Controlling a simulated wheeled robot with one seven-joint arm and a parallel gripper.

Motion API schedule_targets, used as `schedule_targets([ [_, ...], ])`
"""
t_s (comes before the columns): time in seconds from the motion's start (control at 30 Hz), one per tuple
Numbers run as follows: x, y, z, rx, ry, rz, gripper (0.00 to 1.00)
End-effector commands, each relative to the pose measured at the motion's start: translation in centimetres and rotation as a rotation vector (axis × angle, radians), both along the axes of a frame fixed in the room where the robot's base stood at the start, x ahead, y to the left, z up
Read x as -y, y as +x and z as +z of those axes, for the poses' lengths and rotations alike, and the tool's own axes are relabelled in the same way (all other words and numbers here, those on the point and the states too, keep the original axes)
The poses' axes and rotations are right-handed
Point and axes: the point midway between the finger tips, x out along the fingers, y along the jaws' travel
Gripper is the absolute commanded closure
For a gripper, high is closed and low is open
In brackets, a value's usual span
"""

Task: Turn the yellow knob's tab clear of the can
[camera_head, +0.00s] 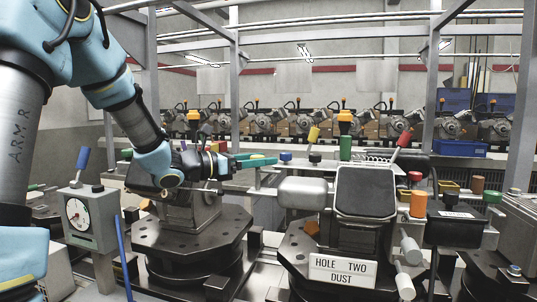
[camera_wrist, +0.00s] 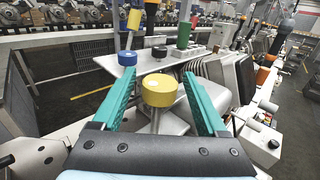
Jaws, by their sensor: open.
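The yellow knob (camera_wrist: 159,90) shows in the wrist view as a round knob on a pale stem, above a light grey plate. My gripper (camera_wrist: 143,65) is open, with one teal finger on each side of the knob and gaps between knob and fingers. In the head view my gripper (camera_head: 257,160) reaches right from the arm over the fixture bench, and I cannot make out the knob there. I cannot clearly tell the knob's tab in either view. No can is clearly recognisable; a rounded silver body (camera_head: 302,192) stands right of and below my gripper in the head view.
Beyond the yellow knob stand a blue knob (camera_wrist: 127,58), a black knob (camera_wrist: 159,52) and a green cylinder (camera_wrist: 183,35). A yellow-topped lever (camera_head: 313,133) rises behind. A gauge box (camera_head: 90,219) stands left, and a sign (camera_head: 343,271) reads HOLE TWO DUST.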

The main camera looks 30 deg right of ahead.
Motion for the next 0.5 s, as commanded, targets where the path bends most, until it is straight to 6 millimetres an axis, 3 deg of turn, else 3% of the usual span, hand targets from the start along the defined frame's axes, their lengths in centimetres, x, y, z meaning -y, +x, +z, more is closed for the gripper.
schedule_targets([
  [0.2, 2.2, 0.0, 0.1, 0.0, 0.0, -0.002, 0.24],
  [0.5, 2.5, 0.1, 0.0, 0.001, 0.0, 0.0, 0.24],
])
